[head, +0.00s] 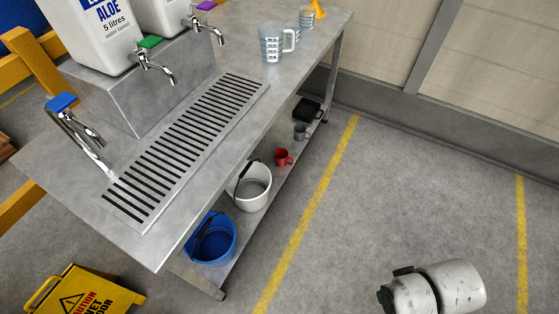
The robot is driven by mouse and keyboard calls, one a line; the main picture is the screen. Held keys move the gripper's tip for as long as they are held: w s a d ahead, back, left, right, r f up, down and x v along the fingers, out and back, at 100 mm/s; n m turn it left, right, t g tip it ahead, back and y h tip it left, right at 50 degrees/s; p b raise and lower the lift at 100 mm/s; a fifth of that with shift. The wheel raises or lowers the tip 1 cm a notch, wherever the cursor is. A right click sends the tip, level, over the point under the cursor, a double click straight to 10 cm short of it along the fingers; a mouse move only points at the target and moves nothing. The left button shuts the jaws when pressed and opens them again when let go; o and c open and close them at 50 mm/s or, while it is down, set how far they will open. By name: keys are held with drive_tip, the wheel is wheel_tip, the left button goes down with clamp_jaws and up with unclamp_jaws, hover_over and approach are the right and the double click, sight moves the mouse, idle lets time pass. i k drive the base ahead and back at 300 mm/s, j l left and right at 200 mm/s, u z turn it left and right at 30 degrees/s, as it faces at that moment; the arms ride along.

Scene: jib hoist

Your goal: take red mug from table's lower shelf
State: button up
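The red mug (283,157) stands upright on the lower shelf (262,212) of the steel table (238,134), near the shelf's front edge, with its handle to the right. It sits between a white bucket (250,186) and a grey mug (301,131). The table top overhangs the shelf above it. A link of my arm shows at the bottom right, over the floor and well apart from the mug. My gripper's fingers are not in view.
A blue bucket (212,238) stands at the shelf's near end and a black item (307,109) at its far end. A yellow caution sign (84,292) is at the lower left. A measuring jug (272,43) stands on top. Floor right of the table is clear.

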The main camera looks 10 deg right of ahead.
sight(281, 155)
drive_tip(key=i+l+u, duration=0.5)
drive_tip(key=i+l, duration=1.1)
drive_tip(key=i, duration=0.15)
